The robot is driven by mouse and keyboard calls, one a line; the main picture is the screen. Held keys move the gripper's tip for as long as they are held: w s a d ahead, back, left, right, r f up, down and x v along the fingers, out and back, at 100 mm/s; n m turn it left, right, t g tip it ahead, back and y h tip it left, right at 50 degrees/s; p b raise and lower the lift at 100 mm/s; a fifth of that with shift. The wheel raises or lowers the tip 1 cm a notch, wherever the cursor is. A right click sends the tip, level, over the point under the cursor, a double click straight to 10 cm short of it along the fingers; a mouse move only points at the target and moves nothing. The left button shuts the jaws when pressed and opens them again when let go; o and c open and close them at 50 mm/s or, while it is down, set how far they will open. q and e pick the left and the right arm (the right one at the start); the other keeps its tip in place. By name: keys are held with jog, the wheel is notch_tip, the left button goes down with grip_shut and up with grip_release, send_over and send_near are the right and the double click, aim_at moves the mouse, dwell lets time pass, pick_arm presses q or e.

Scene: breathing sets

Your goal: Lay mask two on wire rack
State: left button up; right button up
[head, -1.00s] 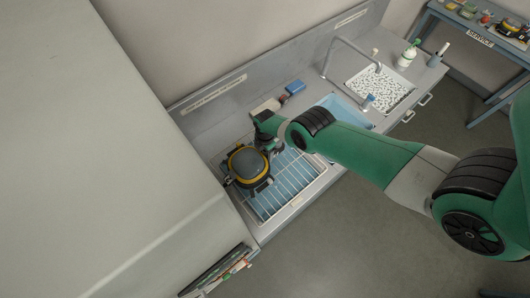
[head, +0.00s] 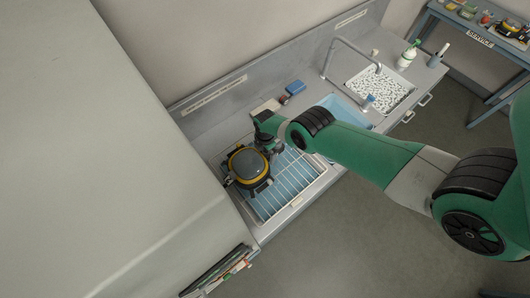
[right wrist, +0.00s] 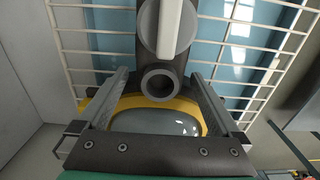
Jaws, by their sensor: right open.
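A mask with a dark visor and yellow rim (head: 248,166) rests on the wire rack (head: 292,190) at its left part, visor facing up. In the right wrist view the mask's grey visor (right wrist: 155,123) and a round dark port show, with the rack's white bars (right wrist: 88,42) beyond. My right gripper (head: 271,149) is at the mask's upper right edge in the head view. In the right wrist view its fingers (right wrist: 160,80) stand apart on both sides of the mask's port. Whether they touch it I cannot tell. My left gripper is out of view.
The rack lies over a blue basin in the grey counter. A blue block (head: 295,87) lies behind it. A faucet (head: 352,50), a speckled mat (head: 380,88) and a spray bottle (head: 408,55) are to the right. The right part of the rack is bare.

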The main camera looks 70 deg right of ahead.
notch_tip(320, 180, up, 5)
jog(key=p, duration=0.4)
jog(key=shift+r, duration=0.15)
